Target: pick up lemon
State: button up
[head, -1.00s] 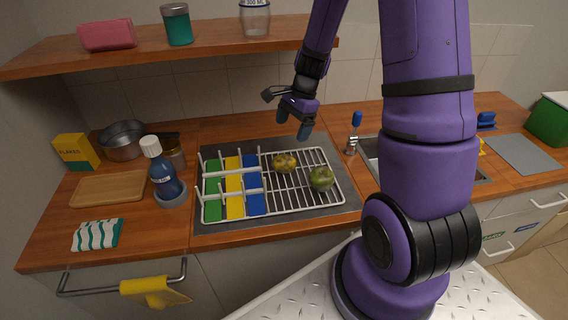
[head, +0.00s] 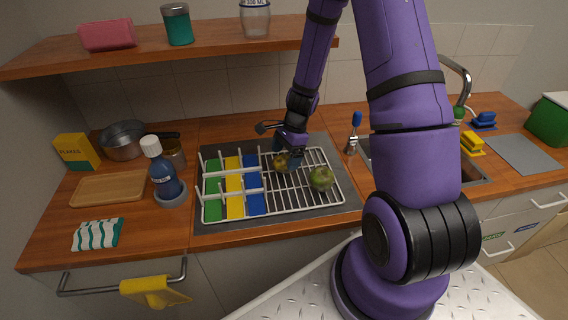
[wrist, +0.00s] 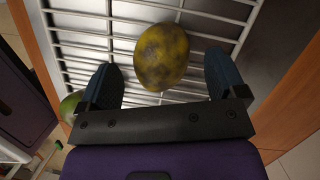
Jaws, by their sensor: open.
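The lemon (wrist: 162,57) is yellow with dark brown-green blotches. It lies on the white wire rack, and in the head view the lemon (head: 279,162) is partly hidden by my gripper (head: 288,160). In the wrist view my gripper (wrist: 168,83) is open, with one blue fingertip on each side of the lemon's near end. Nothing is held.
A green round fruit (head: 321,178) lies on the wire rack (head: 300,203), right of the lemon. Green, yellow and blue boards (head: 234,187) stand in the rack's left part. A blue bottle (head: 164,173) stands left of the rack. A shelf (head: 215,46) hangs above.

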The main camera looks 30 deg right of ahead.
jog(key=shift+x, duration=1.4)
jog(key=shift+w, duration=0.1)
jog(key=c, duration=1)
